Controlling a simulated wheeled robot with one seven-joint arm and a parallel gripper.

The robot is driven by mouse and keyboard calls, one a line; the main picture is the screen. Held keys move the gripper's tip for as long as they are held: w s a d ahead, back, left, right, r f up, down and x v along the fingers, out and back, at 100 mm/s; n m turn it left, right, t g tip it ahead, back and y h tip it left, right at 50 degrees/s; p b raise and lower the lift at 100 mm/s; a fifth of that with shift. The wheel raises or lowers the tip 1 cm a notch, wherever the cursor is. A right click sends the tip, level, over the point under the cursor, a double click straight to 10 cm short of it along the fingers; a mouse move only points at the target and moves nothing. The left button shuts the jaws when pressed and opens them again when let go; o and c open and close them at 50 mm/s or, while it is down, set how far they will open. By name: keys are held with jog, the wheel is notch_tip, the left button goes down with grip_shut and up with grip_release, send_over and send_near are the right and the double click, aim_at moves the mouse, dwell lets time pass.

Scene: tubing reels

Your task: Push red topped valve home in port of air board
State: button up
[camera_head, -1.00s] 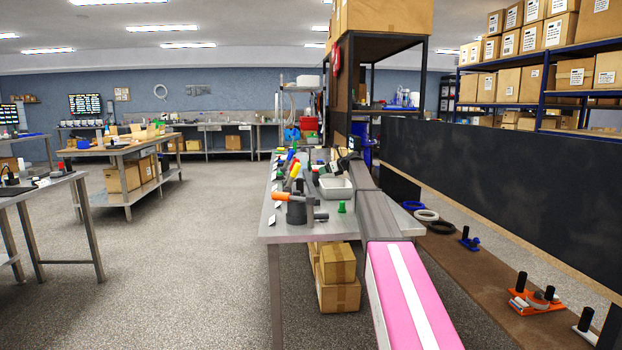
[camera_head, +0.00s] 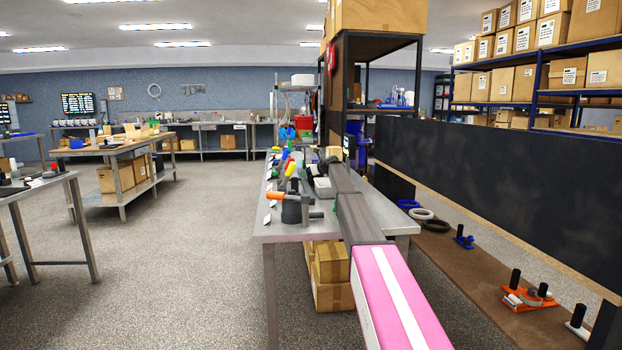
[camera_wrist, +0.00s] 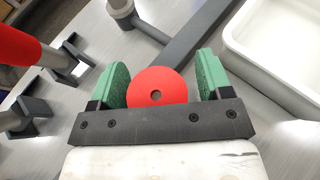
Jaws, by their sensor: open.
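In the wrist view, a round red top with a dark centre hole (camera_wrist: 150,78) lies between the two green-padded fingers of my gripper (camera_wrist: 162,71). The fingers are open, one on each side of the red top. A narrow gap shows on the right; on the left the pad and the top look very close, and I cannot tell if they touch. The valve's body below the top is hidden, so its depth in any port cannot be seen. I cannot make out the air board for sure. In the head view my arm hides the gripper.
A white tray (camera_wrist: 262,62) stands to the right in the wrist view. A grey bar (camera_wrist: 198,38) runs diagonally beyond the fingers. A red cylinder (camera_wrist: 20,46) with dark brackets is at left. The steel bench (camera_head: 272,232) holds an orange-handled tool (camera_head: 280,198).

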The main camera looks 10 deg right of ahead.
jog(key=c, duration=1.1)
jog(key=shift+o, duration=0.2)
